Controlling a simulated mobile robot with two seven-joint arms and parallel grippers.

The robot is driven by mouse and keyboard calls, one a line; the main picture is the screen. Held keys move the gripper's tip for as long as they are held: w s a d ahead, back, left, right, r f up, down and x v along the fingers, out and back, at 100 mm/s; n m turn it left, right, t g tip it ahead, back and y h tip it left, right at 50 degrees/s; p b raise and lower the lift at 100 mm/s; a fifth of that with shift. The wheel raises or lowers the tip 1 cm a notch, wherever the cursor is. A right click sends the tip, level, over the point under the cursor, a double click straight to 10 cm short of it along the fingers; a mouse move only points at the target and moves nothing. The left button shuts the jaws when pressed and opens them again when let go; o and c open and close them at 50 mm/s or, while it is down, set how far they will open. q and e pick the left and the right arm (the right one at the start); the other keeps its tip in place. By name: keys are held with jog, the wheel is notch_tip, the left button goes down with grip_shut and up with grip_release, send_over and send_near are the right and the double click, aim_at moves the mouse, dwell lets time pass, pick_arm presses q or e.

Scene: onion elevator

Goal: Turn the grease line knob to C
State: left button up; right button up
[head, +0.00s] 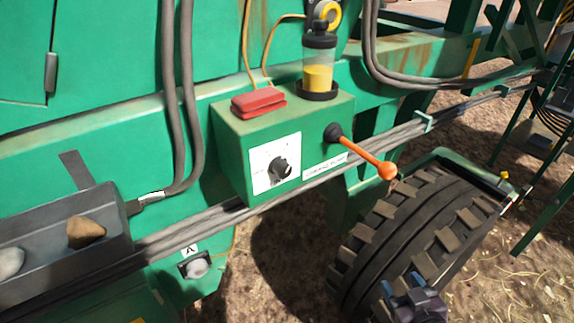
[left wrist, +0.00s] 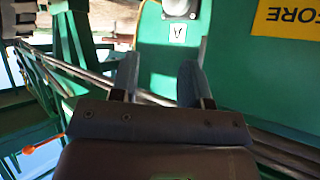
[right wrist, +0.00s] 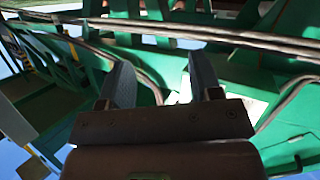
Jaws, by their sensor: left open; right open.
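The black knob (head: 281,169) sits on a white dial plate (head: 262,160) on the front of a green box (head: 235,150). The dial's letters are too small to read, so I cannot tell its setting. My right gripper (head: 403,286) is at the bottom right of the head view, in front of the tyre and well apart from the knob. In the right wrist view its two fingers (right wrist: 160,80) are spread with nothing between them. My left gripper (left wrist: 158,75) shows only in the left wrist view, open and empty.
An orange-tipped lever (head: 365,157) sticks out right of the knob. A grease reservoir (head: 318,75) and red block (head: 258,102) stand on the box. Hoses (head: 200,228) run below it. A tray with stones (head: 120,215) is left, a tyre (head: 400,235) right.

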jog(key=w+a+r+n+t+y+p, duration=0.15)
jog(key=w+a+r+n+y, duration=0.3)
jog(key=r, duration=0.55)
jog(key=n+g+y+p, duration=0.2)
jog(key=n+y+p, duration=0.2)
jog(key=n, duration=2.8)
send_near(286, 172)
pick_arm(q)
jog(key=r, duration=0.5)
jog(key=shift+s+a+r, duration=0.15)
jog(key=shift+s+r, duration=0.15)
jog(key=shift+r, duration=0.05)
pick_arm(e)
jog(key=x, duration=0.9)
jog(key=shift+w+a, duration=0.15)
jog(key=shift+w, duration=0.1)
pick_arm(q)
jog(key=shift+w, duration=0.1)
pick_arm(e)
jog(key=c, duration=0.9)
pick_arm(q)
jog(key=shift+r, duration=0.1)
pick_arm(e)
jog(key=shift+c, duration=0.2)
